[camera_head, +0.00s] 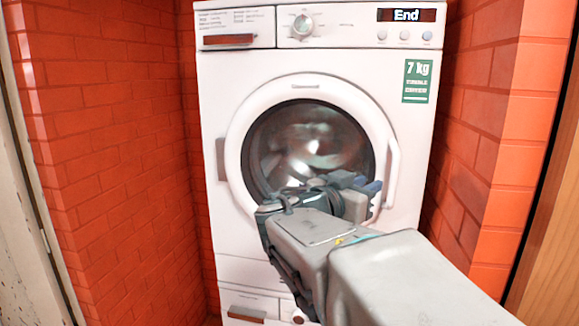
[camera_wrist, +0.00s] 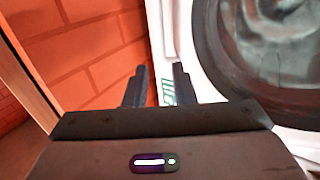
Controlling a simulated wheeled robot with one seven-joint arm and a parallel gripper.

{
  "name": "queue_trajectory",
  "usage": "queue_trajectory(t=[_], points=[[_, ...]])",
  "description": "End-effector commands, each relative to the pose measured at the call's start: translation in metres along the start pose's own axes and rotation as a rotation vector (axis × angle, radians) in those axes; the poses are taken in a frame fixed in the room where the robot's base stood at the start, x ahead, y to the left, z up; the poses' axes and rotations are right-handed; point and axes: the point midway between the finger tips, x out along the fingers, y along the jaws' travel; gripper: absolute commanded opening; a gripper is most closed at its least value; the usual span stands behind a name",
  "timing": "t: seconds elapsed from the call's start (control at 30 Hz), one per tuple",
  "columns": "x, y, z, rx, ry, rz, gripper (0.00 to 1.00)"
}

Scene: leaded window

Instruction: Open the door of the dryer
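The white dryer (camera_head: 240,80) stands ahead with its round door (camera_head: 240,150) closed against the front, as far as I can see. The door has a pale ring around dark glass, and a curved white handle (camera_head: 394,165) on its right edge; a hinge (camera_head: 221,158) shows on the left. My gripper (camera_head: 372,187) is in front of the door's lower right, beside the handle, partly covering the ring. In the wrist view my gripper (camera_wrist: 160,84) shows two dark fingers apart with nothing held between them. The door glass (camera_wrist: 265,45) fills the right there. I cannot tell whether the fingers touch the handle.
Red brick walls (camera_head: 110,150) stand close on both sides of the dryer. A control panel with a knob (camera_head: 302,27) and a display (camera_head: 406,15) reading "End" runs along the top. A green label (camera_head: 417,81) is at the upper right. A lower panel (camera_head: 247,305) sits below the door.

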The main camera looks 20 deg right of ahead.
Motion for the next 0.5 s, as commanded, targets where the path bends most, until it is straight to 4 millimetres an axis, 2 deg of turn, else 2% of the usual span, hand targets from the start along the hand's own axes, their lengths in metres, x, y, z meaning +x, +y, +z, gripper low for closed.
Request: queue_trajectory(t=[0.3,0.5], points=[[0.067,0.001,-0.002,-0.005,-0.006,0.005,0.23],[0.103,0.001,-0.001,-0.005,-0.006,0.003,0.23]])
